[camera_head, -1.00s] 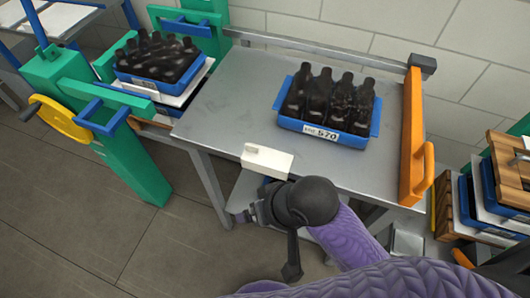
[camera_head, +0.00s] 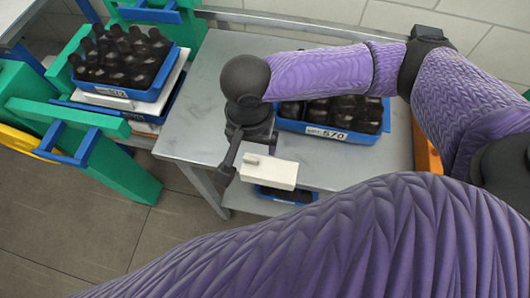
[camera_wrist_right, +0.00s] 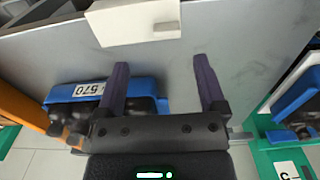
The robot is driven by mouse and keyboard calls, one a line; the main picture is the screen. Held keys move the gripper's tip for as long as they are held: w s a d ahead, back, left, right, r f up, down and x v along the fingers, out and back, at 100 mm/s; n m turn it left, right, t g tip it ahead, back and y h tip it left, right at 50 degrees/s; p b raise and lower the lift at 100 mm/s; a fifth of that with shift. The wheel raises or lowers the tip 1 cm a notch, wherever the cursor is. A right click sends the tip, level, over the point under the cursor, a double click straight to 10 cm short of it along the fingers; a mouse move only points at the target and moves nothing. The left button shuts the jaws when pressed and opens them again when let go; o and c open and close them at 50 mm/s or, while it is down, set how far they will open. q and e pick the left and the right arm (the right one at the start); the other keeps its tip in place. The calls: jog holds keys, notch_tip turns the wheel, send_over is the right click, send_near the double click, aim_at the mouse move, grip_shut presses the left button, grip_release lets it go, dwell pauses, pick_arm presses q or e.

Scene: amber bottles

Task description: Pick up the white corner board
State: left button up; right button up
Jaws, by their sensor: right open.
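The white corner board (camera_head: 268,170) is a pale block with a small raised tab, at the front edge of the grey metal table (camera_head: 190,120). It also shows at the top of the right wrist view (camera_wrist_right: 135,24). My right gripper (camera_head: 243,163) is above the table, just behind and left of the board in the head view. In the right wrist view its two dark fingers (camera_wrist_right: 160,80) are spread, with nothing between them, and their tips point toward the board but are apart from it. My left gripper is not in view.
A blue crate (camera_head: 340,136) of dark bottles, labelled 570, stands on the table, partly hidden by my arm. Another bottle crate (camera_head: 130,91) sits on a stack at the left, beside a green frame (camera_head: 110,165). An orange bar (camera_head: 426,152) lines the table's right side.

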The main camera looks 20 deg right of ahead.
aim_at(251, 159)
jog(key=f, duration=0.2)
jog(key=f+b, duration=0.1)
jog(key=f, duration=0.1)
jog(key=f+b, duration=0.1)
jog(key=f, duration=0.1)
jog(key=shift+w+a, duration=0.2)
jog(key=shift+a, duration=0.1)
jog(key=shift+f, duration=0.3)
jog(key=shift+c, duration=0.7)
jog(key=shift+r, duration=0.1)
grip_shut()
